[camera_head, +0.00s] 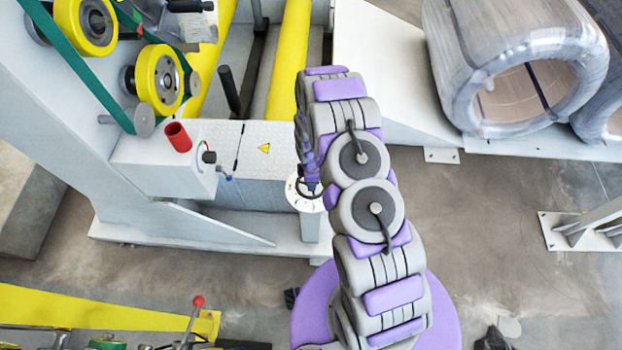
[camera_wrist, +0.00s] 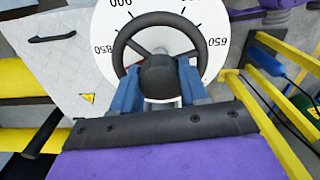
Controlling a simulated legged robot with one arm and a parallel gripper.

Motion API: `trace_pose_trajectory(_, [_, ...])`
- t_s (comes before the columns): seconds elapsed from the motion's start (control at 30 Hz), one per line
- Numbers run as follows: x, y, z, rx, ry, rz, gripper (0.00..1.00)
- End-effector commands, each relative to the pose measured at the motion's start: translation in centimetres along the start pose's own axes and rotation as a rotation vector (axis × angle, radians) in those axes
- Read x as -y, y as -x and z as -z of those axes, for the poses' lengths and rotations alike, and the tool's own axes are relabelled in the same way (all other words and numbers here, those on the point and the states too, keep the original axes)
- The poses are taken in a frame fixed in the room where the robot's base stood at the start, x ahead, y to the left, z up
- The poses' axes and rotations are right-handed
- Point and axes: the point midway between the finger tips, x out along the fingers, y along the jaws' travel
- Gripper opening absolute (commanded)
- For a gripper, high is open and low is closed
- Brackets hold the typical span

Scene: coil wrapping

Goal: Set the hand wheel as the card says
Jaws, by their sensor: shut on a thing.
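The dark hand wheel (camera_wrist: 158,18) shows in the wrist view, with a round rim, spokes and a thick hub. It sits over a white round dial (camera_wrist: 108,55) with black marks. The upside-down numbers 900, 850 and 650 are readable on it; others are cut off or hidden. My gripper (camera_wrist: 160,78) has its blue fingers on either side of the hub, shut on the wheel. In the head view the dial (camera_head: 296,196) stands on a short post, and my gripper (camera_head: 312,184) reaches down onto it, hiding most of the wheel. I cannot make out a readable card.
A grey cabinet (camera_head: 262,137) with a yellow warning sign stands left of the dial. A red cup-like part (camera_head: 178,136) and yellow rollers (camera_head: 158,79) are farther left. Wrapped coils (camera_head: 518,62) lie at the upper right. Yellow rails (camera_wrist: 266,120) run close at the right in the wrist view.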

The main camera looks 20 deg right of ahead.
Motion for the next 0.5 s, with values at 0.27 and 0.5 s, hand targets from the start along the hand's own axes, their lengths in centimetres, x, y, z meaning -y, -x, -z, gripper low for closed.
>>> trace_pose_trajectory(0.27, [-0.07, -0.25, 0.04, 0.0, 0.262, 0.0, 0.13])
trace_pose_trajectory(0.5, [-0.26, -0.19, 0.09, -0.001, 0.489, -0.005, 0.13])
